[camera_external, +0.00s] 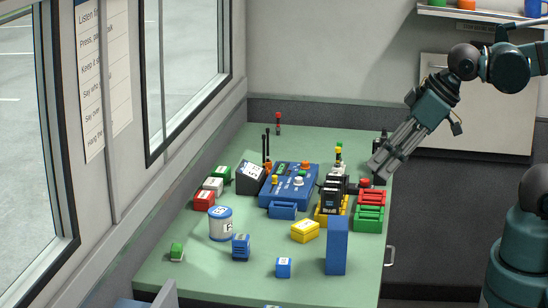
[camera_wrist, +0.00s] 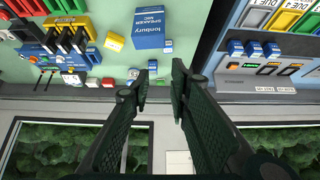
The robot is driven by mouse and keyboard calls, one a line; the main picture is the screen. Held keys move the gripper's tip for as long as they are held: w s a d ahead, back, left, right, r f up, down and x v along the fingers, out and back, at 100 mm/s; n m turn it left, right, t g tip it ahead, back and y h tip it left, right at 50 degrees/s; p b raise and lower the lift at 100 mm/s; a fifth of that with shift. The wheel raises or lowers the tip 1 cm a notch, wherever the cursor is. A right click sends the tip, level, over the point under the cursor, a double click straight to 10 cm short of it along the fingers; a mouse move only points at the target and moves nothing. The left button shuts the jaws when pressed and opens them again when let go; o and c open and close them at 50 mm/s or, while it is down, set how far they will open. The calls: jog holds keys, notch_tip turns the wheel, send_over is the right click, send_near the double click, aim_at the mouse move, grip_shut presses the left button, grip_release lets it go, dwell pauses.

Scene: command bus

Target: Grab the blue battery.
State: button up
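Several small blue things stand on the green table, and I cannot tell for sure which is the blue battery. In the external view there is a small blue block with dark markings (camera_external: 241,246) near the white tub, and a small blue block with a pale label (camera_external: 283,267) nearer the front. My gripper (camera_external: 376,170) is above the table's right edge, pointing down and left, apart from these blocks. In the wrist view the two fingers (camera_wrist: 158,82) are apart with nothing held between them. Beyond them are small blue blocks (camera_wrist: 133,73) on the table.
A tall blue box (camera_external: 337,245) stands at the table's front right. Black radios in a yellow holder (camera_external: 330,200), red and green trays (camera_external: 369,218), a yellow box (camera_external: 305,230) and a blue console (camera_external: 290,183) crowd the middle. The left front of the table is mostly clear.

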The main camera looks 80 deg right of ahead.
jog(key=o, duration=0.7)
jog(key=shift+w, duration=0.1)
jog(key=m+g+h+p, duration=0.2)
jog(key=m+g+p, duration=0.35)
jog(key=m, duration=1.15)
send_over(241, 238)
jog(key=b, duration=0.2)
jog(key=shift+g, duration=0.75)
jog(key=f, duration=1.8)
jog(key=shift+s+a+f, duration=0.2)
jog(key=shift+a, duration=0.2)
jog(key=shift+w+f, duration=0.25)
jog(key=shift+f, duration=0.3)
